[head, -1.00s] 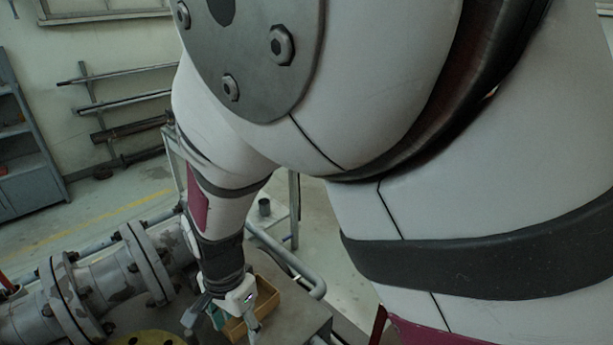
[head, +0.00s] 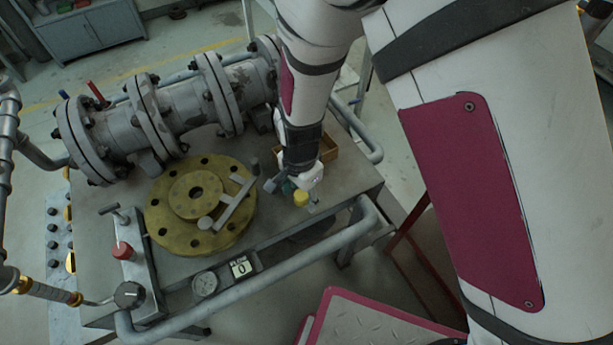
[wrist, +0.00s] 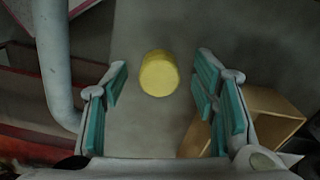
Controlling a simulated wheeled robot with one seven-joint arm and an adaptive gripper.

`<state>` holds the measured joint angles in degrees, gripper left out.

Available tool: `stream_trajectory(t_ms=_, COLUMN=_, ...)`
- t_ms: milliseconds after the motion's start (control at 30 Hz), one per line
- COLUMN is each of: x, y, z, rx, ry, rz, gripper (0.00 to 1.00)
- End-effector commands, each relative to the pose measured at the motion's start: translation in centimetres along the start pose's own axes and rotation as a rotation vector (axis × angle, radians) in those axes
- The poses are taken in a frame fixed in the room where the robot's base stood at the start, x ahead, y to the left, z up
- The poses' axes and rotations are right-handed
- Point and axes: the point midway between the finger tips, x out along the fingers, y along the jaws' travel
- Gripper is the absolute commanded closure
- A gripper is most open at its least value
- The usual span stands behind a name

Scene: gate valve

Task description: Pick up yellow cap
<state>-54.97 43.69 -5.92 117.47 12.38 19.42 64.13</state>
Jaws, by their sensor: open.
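The yellow cap (head: 301,198) stands on the grey bench top (head: 330,205), near its right side. In the wrist view the yellow cap (wrist: 159,74) is a round-topped cylinder lying ahead of and between my two fingers. My gripper (head: 293,196) is open with nothing in its jaws. Its teal-padded fingers (wrist: 160,98) show on both sides of the cap, apart from it. In the head view my gripper points down at the bench beside the cap.
A wooden box (wrist: 250,120) is close to my right finger in the wrist view. A grey pipe rail (wrist: 55,60) runs on the left there. In the head view a yellow flange (head: 165,205) with a T-handle lies left of the cap. Grey flanged pipework (head: 180,105) stands behind.

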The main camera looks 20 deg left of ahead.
Motion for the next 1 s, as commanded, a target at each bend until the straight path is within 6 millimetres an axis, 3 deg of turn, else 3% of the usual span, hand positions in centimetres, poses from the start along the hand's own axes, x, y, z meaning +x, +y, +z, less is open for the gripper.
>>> stream_trajectory(t_ms=233, x=0.1, y=0.0, z=0.0, rx=0.000, ry=0.000, rz=-0.001, gripper=0.49)
stream_trajectory(t_ms=400, x=0.1, y=0.0, z=0.0, rx=0.001, ry=0.000, rz=0.000, gripper=0.81)
stream_trajectory(t_ms=767, x=0.0, y=0.0, z=0.0, rx=0.001, ry=0.000, rz=-0.001, gripper=0.81)
stream_trajectory(t_ms=1000, x=-1.5, y=-0.1, z=-0.1, rx=0.001, ry=0.001, rz=-0.002, gripper=0.81)
